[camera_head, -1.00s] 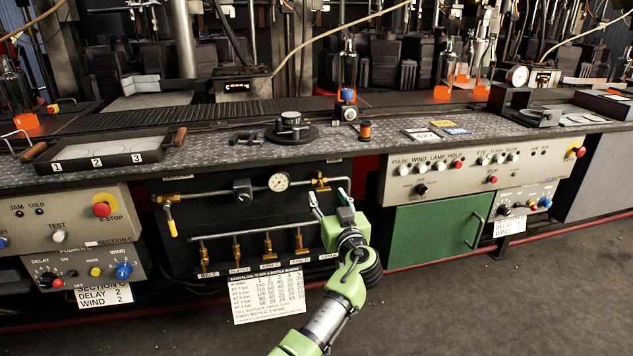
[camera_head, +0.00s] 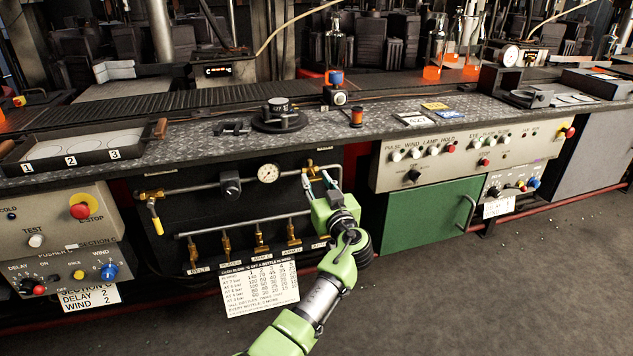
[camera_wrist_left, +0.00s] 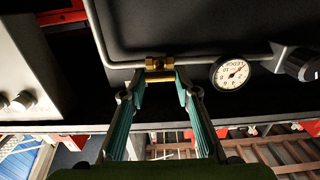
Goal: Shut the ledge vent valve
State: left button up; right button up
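A brass valve (camera_head: 313,170) sits at the right end of the upper pipe on the black panel under the ledge; I take it for the vent valve, but its label is too small to read. In the left wrist view the brass valve (camera_wrist_left: 159,63) lies just beyond the fingertips, with a yellow-brass bar across the gap. My left gripper (camera_head: 318,184) points up at it with two teal fingers apart. It also shows open and empty in the left wrist view (camera_wrist_left: 161,88). Contact with the valve cannot be told. My right gripper is not in view.
A pressure gauge (camera_head: 268,174) and a dark knob (camera_head: 231,187) sit left on the same pipe. A yellow-handled valve (camera_head: 155,218) hangs at its left end. Several brass valves line the lower pipe (camera_head: 245,225). A green door (camera_head: 430,215) is right. The front floor is clear.

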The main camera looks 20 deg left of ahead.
pick_arm(q)
jog(key=shift+m, duration=0.3)
jog(key=shift+m+b, duration=0.5)
jog(key=shift+m, duration=2.3)
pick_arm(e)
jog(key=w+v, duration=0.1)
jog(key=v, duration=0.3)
pick_arm(q)
jog(key=m, duration=0.4)
jog(key=shift+w+r+m+p, duration=0.1)
jog(key=shift+r+m+p, duration=0.05)
jog(key=shift+m+p, duration=0.15)
jog(key=m+p, duration=0.2)
jog(key=m, duration=0.5)
jog(key=shift+d+p, duration=0.1)
jog(key=shift+p, duration=0.3)
jog(key=shift+o, duration=0.2)
jog(key=shift+f+m, duration=0.25)
jog(key=shift+m, duration=0.35)
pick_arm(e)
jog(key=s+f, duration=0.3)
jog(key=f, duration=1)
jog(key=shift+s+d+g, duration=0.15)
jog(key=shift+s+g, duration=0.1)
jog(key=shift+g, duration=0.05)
